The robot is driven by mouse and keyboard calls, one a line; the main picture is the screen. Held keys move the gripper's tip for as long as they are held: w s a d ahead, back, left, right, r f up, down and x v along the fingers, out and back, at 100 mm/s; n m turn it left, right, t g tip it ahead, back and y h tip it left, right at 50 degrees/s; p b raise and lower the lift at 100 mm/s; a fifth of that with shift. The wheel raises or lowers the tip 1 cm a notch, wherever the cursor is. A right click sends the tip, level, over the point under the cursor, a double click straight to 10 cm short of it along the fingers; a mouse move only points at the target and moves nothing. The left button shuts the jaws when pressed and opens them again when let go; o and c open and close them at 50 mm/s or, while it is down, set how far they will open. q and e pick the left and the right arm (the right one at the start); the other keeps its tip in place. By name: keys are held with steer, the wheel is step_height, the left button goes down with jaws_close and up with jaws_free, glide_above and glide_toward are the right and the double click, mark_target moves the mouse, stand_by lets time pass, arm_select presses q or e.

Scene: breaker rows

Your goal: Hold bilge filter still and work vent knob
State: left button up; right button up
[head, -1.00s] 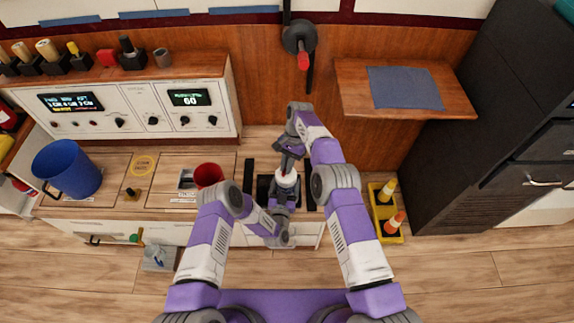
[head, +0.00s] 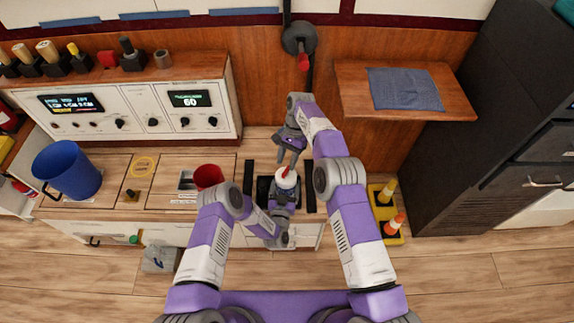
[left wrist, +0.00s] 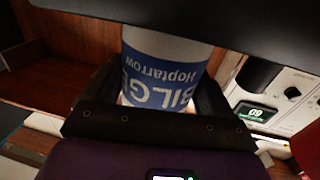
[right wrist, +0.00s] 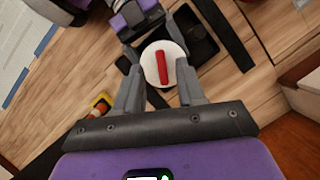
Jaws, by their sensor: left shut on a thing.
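The bilge filter (head: 287,181) is a white canister with a blue label, standing upright on the counter. Its label (left wrist: 160,75) fills the left wrist view between the jaws. My left gripper (head: 284,197) is shut around the filter's body from the front side. The red vent knob (head: 286,171) is a bar on the filter's white top. In the right wrist view the knob (right wrist: 161,68) lies nearly in line with the view's vertical, slightly tilted. My right gripper (head: 288,158) is open above and behind the filter, its fingers apart on either side of the knob and not visibly touching it.
A dark square plate with black strips (head: 310,190) surrounds the filter's spot. A red cup (head: 208,176) and blue bucket (head: 67,170) stand to the left. A wooden shelf (head: 450,95) with a blue cloth juts out at the right. A yellow tray with cones (head: 386,214) is on the floor.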

mark_target(286, 170)
step_height(286, 170, up, 6)
steer(key=shift+f, duration=0.15)
stand_by(0.3)
steer(key=f+t, duration=0.1)
steer(key=f, duration=0.2)
steer(key=f+t+h, duration=0.1)
steer(key=f, duration=0.2)
steer(key=f+t+h, duration=0.1)
steer(key=f, duration=0.3)
steer(key=shift+s+a+f+t, duration=0.1)
steer(key=shift+s+a+t, duration=0.1)
steer(key=shift+s+t, duration=0.15)
stand_by(0.5)
jaws_close()
